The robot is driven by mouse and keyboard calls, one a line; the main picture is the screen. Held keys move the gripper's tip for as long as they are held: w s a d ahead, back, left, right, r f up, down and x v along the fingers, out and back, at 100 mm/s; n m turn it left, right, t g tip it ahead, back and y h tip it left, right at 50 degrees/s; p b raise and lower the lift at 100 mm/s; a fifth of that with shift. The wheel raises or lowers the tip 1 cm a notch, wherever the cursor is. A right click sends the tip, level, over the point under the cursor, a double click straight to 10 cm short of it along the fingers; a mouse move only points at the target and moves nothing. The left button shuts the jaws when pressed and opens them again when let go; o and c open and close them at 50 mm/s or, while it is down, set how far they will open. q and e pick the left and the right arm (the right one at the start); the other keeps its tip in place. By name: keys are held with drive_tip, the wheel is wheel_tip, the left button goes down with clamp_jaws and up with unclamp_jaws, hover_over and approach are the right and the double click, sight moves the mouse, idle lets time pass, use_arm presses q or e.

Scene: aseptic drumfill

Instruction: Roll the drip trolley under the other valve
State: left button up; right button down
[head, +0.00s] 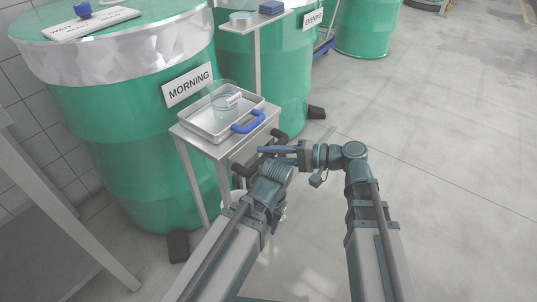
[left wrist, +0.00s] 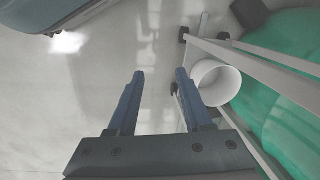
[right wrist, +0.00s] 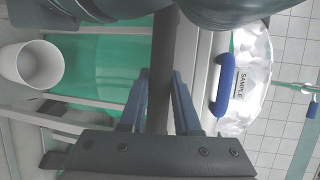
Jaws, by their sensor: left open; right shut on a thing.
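The drip trolley (head: 186,133) is a narrow pale metal stand beside the drum labelled MORNING (head: 120,120). Its top bears a shallow tray (head: 192,122) with a clear jar (head: 224,103) and a blue handle (head: 249,122). My right gripper (head: 283,151) is shut on the trolley's dark push bar (head: 240,168); the right wrist view shows the bar (right wrist: 163,70) between its fingers (right wrist: 158,85). Neither valve shows clearly.
A second drum, labelled EVENING (head: 288,70), stands behind, with a small stand (head: 257,55) before it. A white bucket (left wrist: 216,83) sits low at the trolley. A bench leg (head: 100,255) is at the left. The floor on the right (head: 450,130) is clear.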

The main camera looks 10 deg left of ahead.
drive_tip(key=shift+s+a+f, duration=0.1)
drive_tip(key=shift+s, duration=0.25)
drive_tip(key=c, duration=0.6)
unclamp_jaws()
drive_tip(key=shift+w, duration=0.1)
drive_tip(key=shift+d, duration=0.2)
drive_tip(key=p+v, duration=0.2)
drive_tip(key=v, duration=1.1)
drive_tip(key=shift+d, duration=0.2)
